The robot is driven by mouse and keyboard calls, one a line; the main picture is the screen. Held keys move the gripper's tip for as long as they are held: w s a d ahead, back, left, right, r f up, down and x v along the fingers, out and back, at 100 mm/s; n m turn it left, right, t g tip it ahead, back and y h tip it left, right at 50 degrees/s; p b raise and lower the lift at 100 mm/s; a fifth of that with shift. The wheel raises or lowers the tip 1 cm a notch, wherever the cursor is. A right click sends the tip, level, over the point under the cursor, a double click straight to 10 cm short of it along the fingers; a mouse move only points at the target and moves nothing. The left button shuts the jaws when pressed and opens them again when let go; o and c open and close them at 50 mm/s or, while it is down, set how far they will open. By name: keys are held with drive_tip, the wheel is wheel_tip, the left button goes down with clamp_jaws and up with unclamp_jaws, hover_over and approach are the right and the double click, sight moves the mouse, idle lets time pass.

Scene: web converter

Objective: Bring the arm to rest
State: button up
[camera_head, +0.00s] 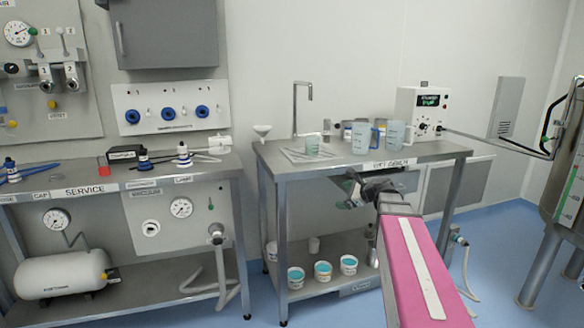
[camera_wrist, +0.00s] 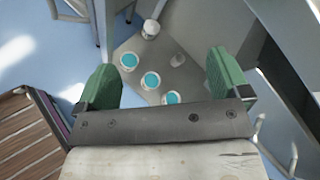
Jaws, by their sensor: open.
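My arm, with a pink link, reaches forward in the head view toward the front of the middle steel bench (camera_head: 270,156). My gripper (camera_head: 350,190) is in front of that bench, just below its top edge. In the wrist view the two green fingers of my gripper (camera_wrist: 167,80) are wide apart, with nothing between them. Beyond them, lower down, the bench's lower shelf (camera_wrist: 185,75) holds white tubs with teal contents (camera_wrist: 150,80).
A service bench (camera_head: 150,176) is at left. A steel tank (camera_head: 572,190) is at the right edge. Blue floor (camera_head: 500,235) is open between bench and tank.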

drive_tip(key=s+a+f+n+g+h, duration=0.2)
drive_tip(key=s+f+n+g+h, duration=0.6)
drive_tip(key=s+f+n, duration=1.1)
wheel_tip(320, 180, down, 6)
drive_tip(key=s+h, duration=0.1)
drive_tip(key=s, duration=0.1)
drive_tip(key=shift+s+r+g, duration=0.25)
drive_tip(key=shift+s+g, duration=0.15)
